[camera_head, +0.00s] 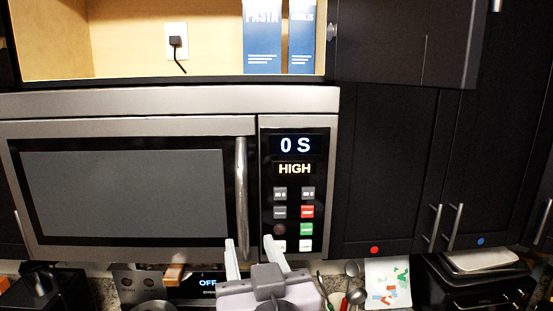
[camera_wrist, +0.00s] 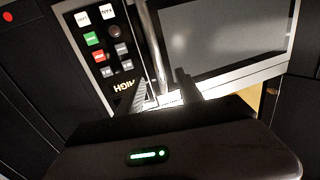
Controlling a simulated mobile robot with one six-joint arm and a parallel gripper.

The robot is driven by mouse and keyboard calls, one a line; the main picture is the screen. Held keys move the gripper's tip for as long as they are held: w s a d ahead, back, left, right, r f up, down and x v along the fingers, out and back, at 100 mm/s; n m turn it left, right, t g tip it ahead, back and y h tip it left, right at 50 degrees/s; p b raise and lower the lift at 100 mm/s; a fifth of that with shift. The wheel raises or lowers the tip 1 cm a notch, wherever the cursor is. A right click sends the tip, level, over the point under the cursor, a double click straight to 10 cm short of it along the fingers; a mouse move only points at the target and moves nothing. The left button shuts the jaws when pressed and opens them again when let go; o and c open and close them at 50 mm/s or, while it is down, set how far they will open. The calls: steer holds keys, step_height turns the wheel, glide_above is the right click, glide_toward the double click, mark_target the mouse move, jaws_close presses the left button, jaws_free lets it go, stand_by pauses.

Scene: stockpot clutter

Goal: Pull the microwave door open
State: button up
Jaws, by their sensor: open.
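The microwave (camera_head: 125,190) hangs below an open cabinet in the head view, with its door shut. Its vertical silver handle (camera_head: 242,190) is at the door's right edge, beside the button panel (camera_head: 294,190). My gripper (camera_head: 252,242) is open in front of the lower part of the handle, fingers pointing up. In the wrist view, my gripper (camera_wrist: 160,88) has one finger on each side of the handle (camera_wrist: 152,45). The handle appears to run between the open fingers; I cannot tell whether they touch it. The microwave's dark window also shows in the wrist view (camera_wrist: 225,35).
The open cabinet above holds blue pasta boxes (camera_head: 263,38); its dark door (camera_head: 405,45) stands open to the right. Dark closed cabinets (camera_head: 385,160) flank the microwave. Below are an oven panel (camera_head: 195,284), utensils (camera_head: 352,280) and a black appliance (camera_head: 475,285).

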mark_target(243, 202)
steer(key=w+p, duration=0.2)
steer(key=w, duration=0.3)
steer(key=w+a+p, duration=0.1)
steer(key=w+p, duration=0.1)
steer(key=w, duration=0.3)
steer(key=w+p, duration=0.2)
steer(key=w, duration=0.3)
steer(key=shift+a+r, duration=0.35)
steer(key=shift+w+a+f, duration=0.15)
steer(key=shift+w, duration=0.45)
steer(key=shift+s, duration=0.15)
steer(key=shift+c, duration=0.9)
jaws_close()
